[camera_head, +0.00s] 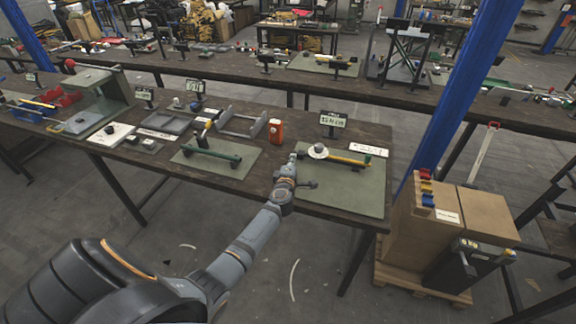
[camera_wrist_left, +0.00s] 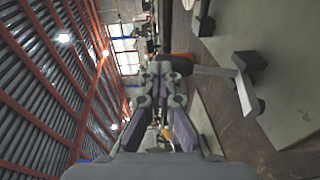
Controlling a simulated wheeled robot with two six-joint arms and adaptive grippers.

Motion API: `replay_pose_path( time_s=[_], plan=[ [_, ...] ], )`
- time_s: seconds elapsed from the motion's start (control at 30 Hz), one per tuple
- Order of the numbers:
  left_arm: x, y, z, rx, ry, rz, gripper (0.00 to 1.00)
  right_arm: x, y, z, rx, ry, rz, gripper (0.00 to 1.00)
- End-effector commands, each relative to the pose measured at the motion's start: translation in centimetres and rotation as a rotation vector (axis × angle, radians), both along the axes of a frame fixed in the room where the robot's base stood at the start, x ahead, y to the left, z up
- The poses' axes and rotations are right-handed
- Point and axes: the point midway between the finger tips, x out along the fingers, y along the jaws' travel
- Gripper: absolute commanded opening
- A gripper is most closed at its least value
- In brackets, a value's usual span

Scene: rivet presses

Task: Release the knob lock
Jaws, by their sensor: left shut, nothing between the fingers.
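A tool with a round white knob (camera_head: 318,151) and a yellow bar with a green end lies on the right green mat (camera_head: 340,199). My left gripper (camera_head: 292,159) is just left of the white knob, over the mat's left edge. It is shut and empty, and appears apart from the knob. In the left wrist view, the gripper (camera_wrist_left: 164,72) shows its fingers together, with the mat (camera_wrist_left: 285,50) on the right. A dark, T-shaped part (camera_wrist_left: 248,62) stands beside it there. I cannot make out a separate knob lock. My right gripper is not in view.
A second green mat (camera_head: 245,167) with a dark green bar tool (camera_head: 212,151) lies to the left. Cardboard boxes (camera_head: 430,235) stand right of the table. The front of the right mat is clear.

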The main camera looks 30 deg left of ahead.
Motion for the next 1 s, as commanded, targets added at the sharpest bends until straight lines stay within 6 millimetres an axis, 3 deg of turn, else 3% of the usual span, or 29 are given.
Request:
replay_pose_path(
  time_s=[0.3,0.67,1.0],
  plan=[
    [1.9,0.4,0.3,-0.002,0.018,0.001,0.00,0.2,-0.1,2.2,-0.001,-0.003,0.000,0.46],
    [4.7,1.1,-0.8,-0.002,0.016,0.000,0.00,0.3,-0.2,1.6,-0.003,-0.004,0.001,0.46],
    [6.4,1.5,-1.3,-0.015,0.053,0.001,0.00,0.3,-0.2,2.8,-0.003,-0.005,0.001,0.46]
  ],
)
